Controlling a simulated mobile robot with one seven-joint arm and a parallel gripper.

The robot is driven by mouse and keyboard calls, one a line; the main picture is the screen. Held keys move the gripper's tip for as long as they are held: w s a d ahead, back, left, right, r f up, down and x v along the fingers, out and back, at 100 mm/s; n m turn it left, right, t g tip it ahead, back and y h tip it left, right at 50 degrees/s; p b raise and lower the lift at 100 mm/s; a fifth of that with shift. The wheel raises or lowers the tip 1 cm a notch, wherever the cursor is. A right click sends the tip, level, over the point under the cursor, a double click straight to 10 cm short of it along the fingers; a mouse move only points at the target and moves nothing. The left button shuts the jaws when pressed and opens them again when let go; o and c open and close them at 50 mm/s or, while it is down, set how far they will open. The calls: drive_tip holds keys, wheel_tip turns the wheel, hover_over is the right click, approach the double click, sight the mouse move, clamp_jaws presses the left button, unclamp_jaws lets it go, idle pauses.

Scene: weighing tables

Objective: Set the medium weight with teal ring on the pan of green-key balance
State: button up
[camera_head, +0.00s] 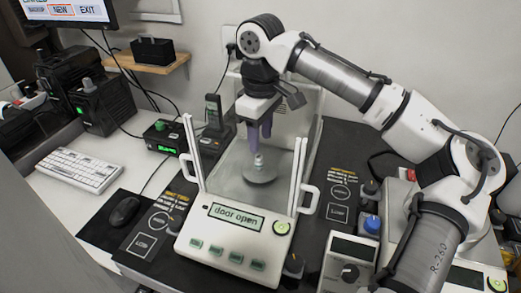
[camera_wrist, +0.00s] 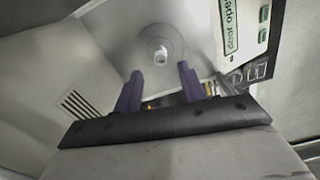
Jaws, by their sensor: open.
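The green-key balance (camera_head: 235,240) stands in the middle of the head view, with green keys and a display reading "door open". A small silvery weight (camera_head: 259,161) stands upright on its round pan (camera_head: 260,175); its ring is too small to make out clearly. In the wrist view the weight (camera_wrist: 160,55) shows from above on the pan (camera_wrist: 177,40). My gripper (camera_head: 260,141) is inside the open draft shield with its purple fingers pointing down just above the weight. The fingers (camera_wrist: 159,69) are apart with nothing between them, clear of the weight.
The shield's clear walls and white door handles (camera_head: 307,198) stand close around my gripper. A blue-topped object (camera_head: 371,224) stands to the right, near another balance (camera_head: 465,278) partly hidden by my arm. A keyboard (camera_head: 78,169) and mouse (camera_head: 124,211) lie to the left.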

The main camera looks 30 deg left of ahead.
wheel_tip(320, 180, up, 7)
drive_tip(key=shift+f, duration=0.1)
idle(0.6)
